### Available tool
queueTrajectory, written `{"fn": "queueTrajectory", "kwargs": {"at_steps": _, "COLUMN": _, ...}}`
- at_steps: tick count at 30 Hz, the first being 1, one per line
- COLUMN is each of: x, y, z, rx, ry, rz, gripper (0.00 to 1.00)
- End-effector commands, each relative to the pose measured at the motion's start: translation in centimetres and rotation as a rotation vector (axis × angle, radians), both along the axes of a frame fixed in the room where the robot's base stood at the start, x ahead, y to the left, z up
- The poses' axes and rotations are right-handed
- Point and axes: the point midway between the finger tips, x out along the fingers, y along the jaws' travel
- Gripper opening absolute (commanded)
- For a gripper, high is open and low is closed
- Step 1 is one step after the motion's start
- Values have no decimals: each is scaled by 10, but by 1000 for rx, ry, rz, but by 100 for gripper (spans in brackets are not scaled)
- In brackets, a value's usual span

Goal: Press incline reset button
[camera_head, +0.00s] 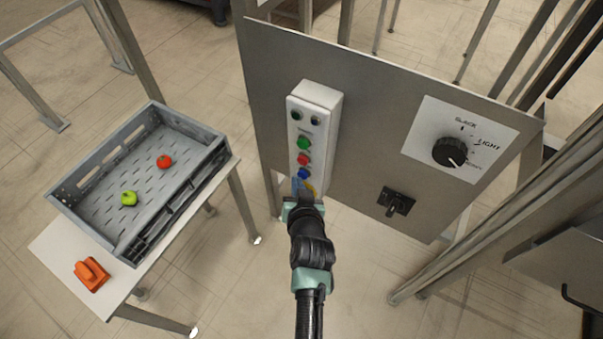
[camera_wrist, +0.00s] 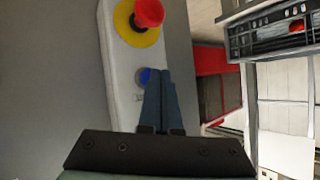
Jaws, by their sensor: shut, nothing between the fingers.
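A white control box (camera_head: 317,105) is fixed to a grey panel. It carries a green button (camera_head: 303,143), a red button (camera_head: 303,159) and a blue button (camera_head: 303,174); their labels are too small to read. The blue button also shows in the wrist view (camera_wrist: 145,76), beside my fingertips and partly covered by them. My gripper (camera_head: 301,186) is shut and empty at the lower end of the box. I cannot tell whether its tips touch the button. A red emergency stop on a yellow ring (camera_wrist: 148,13) shows in the wrist view; in the head view my gripper mostly hides it.
A black rotary knob (camera_head: 450,152) and a black switch (camera_head: 396,201) are on the panel to the right. At left, a grey crate (camera_head: 76,178) holding a green and a red fruit stands on a white table (camera_head: 62,246) with an orange object (camera_head: 91,274).

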Motion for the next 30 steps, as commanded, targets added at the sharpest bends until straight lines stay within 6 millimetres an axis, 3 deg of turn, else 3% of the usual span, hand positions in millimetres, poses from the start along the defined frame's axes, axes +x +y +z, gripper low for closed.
{"fn": "queueTrajectory", "kwargs": {"at_steps": 15, "x": -10, "y": 6, "z": 1, "rx": 1, "ry": 3, "rz": 2, "gripper": 0}}
{"fn": "queueTrajectory", "kwargs": {"at_steps": 30, "x": -50, "y": 29, "z": 2, "rx": 1, "ry": 5, "rz": 3, "gripper": 0}}
